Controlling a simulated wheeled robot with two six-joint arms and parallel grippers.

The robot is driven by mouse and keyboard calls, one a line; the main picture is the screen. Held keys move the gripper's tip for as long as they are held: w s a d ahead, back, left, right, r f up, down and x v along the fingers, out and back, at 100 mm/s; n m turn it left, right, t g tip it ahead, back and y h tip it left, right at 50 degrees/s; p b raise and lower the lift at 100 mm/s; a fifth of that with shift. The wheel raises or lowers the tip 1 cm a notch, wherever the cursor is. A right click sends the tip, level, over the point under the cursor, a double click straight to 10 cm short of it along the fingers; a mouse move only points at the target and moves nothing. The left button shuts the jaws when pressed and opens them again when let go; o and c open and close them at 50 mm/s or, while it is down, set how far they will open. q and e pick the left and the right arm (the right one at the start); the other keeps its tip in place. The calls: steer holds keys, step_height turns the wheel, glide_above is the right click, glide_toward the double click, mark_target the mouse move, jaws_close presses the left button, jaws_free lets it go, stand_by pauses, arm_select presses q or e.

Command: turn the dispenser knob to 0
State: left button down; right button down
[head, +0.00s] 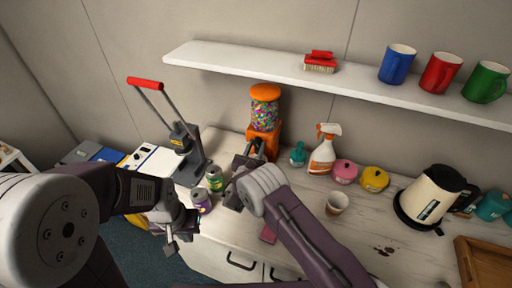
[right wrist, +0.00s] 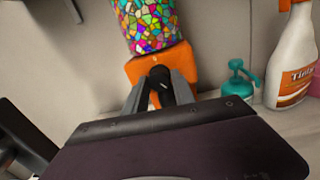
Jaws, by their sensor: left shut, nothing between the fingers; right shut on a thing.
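The dispenser (head: 265,94) has an orange lid and base and a clear globe of colourful candy. It stands upright on the counter under the shelf. Its orange base (right wrist: 197,63) and candy globe (right wrist: 148,22) also show in the right wrist view. The dark knob (right wrist: 160,80) on the base front is between my right fingertips. My right gripper (head: 257,147) is shut on the knob; the fingers hide part of it, and I cannot read its setting. My left gripper (head: 171,243) is shut and empty, low at the counter's front edge, apart from the dispenser.
A can crusher (head: 187,150) with a red handle stands left of the dispenser. A green can (head: 214,178) and a purple can (head: 202,201) are near my arms. A spray bottle (head: 323,150), teal pump bottle (head: 298,154) and paper cup (head: 337,203) stand right. The shelf (head: 230,62) runs above.

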steer(key=n+b, duration=0.1)
steer(key=n, duration=0.1)
steer(key=shift+n, duration=0.3)
steer(key=shift+n+g+b, duration=0.3)
steer(key=shift+n+b, duration=0.5)
steer(key=shift+n, duration=1.1)
steer(key=shift+r, duration=0.1)
steer(key=c, duration=1)
jaws_free()
steer(key=shift+c, duration=0.2)
steer(key=shift+s, duration=0.1)
